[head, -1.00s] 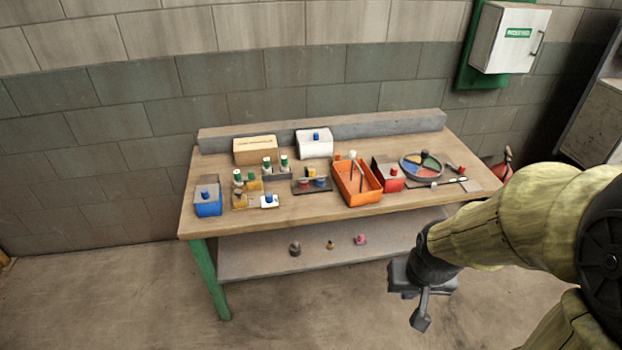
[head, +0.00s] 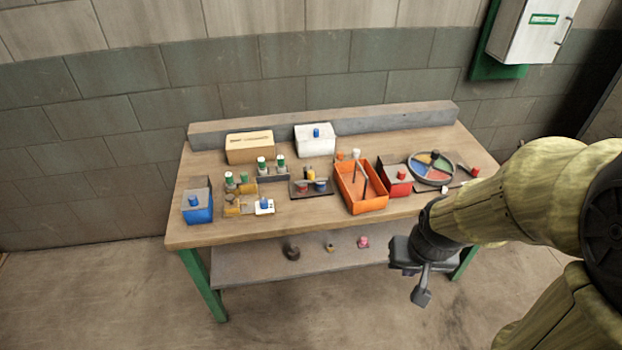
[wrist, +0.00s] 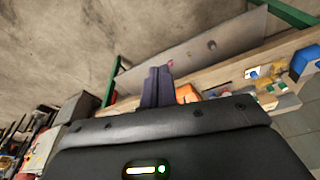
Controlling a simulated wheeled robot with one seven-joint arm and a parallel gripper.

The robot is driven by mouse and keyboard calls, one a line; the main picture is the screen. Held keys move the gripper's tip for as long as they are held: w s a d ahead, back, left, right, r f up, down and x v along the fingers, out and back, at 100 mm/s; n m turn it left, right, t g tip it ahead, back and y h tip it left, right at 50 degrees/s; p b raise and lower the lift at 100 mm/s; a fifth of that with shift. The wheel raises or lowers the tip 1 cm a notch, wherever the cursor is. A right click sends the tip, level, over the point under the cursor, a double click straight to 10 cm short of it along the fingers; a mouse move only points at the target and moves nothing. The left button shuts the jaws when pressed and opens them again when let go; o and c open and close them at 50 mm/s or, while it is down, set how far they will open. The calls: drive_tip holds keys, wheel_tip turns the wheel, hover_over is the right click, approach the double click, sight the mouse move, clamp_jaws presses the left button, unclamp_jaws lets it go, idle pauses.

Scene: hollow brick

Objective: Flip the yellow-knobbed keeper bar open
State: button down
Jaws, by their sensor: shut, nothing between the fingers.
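A small yellow knob (head: 311,175) stands on a dark base plate (head: 317,193) near the middle of the workbench. A red cylinder and a blue one sit by it on the plate. Any bar under the knob is too small to make out, so I cannot tell if it is open. My gripper (head: 421,297) hangs in front of the bench's front edge, well to the right of the knob and apart from it. The fingers (wrist: 157,86) are together and empty in the wrist view.
The workbench (head: 225,233) has a lower shelf (head: 310,270) with several small parts. An orange bin (head: 361,190) and a red box (head: 397,182) stand right of the plate. A blue box (head: 197,208) is at the left. The floor in front is clear.

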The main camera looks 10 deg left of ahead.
drive_tip(key=shift+s, duration=0.1)
drive_tip(key=w+a+f+m+t+y+b, duration=0.4)
drive_tip(key=w+a+f+m+t+b, duration=0.2)
drive_tip(key=w+a+f+m+b, duration=0.6)
drive_tip(key=w+a+f+m+t+y+b, duration=0.4)
drive_tip(key=w+a+f+m+b, duration=0.45)
drive_tip(key=w+a, duration=0.75)
drive_tip(key=w+d+f+m+t+h+b, duration=0.3)
drive_tip(key=w+d+f+m+t+h, duration=0.1)
drive_tip(key=m, duration=1)
drive_tip(key=w+t+h, duration=0.1)
drive_tip(key=h, duration=0.1)
drive_tip(key=shift+w+d+m+h, duration=0.3)
drive_tip(key=shift+w+m+h, duration=0.05)
drive_tip(key=shift+w+h, duration=0.05)
drive_tip(key=shift+f, duration=0.1)
